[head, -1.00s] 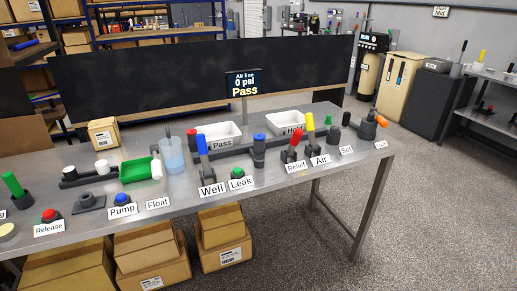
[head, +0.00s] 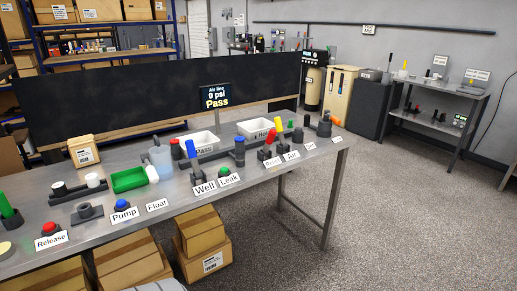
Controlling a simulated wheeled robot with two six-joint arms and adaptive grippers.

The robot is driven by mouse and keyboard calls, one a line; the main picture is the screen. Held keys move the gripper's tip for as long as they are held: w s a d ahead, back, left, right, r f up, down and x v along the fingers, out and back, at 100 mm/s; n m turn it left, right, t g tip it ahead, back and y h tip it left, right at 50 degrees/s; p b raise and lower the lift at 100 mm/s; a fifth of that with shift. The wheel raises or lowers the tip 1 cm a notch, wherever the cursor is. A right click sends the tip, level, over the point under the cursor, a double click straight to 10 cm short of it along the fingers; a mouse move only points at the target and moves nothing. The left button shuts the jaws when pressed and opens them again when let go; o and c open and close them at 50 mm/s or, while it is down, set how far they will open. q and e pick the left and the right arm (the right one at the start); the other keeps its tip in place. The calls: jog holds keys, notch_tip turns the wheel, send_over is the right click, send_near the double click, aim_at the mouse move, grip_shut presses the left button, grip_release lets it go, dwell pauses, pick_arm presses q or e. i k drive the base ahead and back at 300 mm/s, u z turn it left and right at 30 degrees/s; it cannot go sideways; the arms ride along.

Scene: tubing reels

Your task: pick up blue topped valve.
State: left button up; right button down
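A dark upright fitting with a blue top (head: 240,147) stands on the steel table, at the end of a dark horizontal pipe. A blue push button (head: 121,204) sits behind the "Pump" label. Which of these the task calls the blue topped valve is not marked. Neither of my grippers shows in the head view.
The steel table (head: 185,207) also bears a green tray (head: 129,180), a clear beaker (head: 161,160), two white bins, a red lever (head: 276,142) and a yellow lever (head: 279,127). Boxes stand under it. Open floor (head: 400,220) lies to the right, before a shelf.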

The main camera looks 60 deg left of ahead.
aim_at(240, 151)
jog(key=i, duration=1.6)
jog(key=u, duration=0.4)
jog(key=i, duration=1.05)
jog(key=u, duration=1.65)
jog(key=i, duration=0.9)
jog(key=u, duration=0.9)
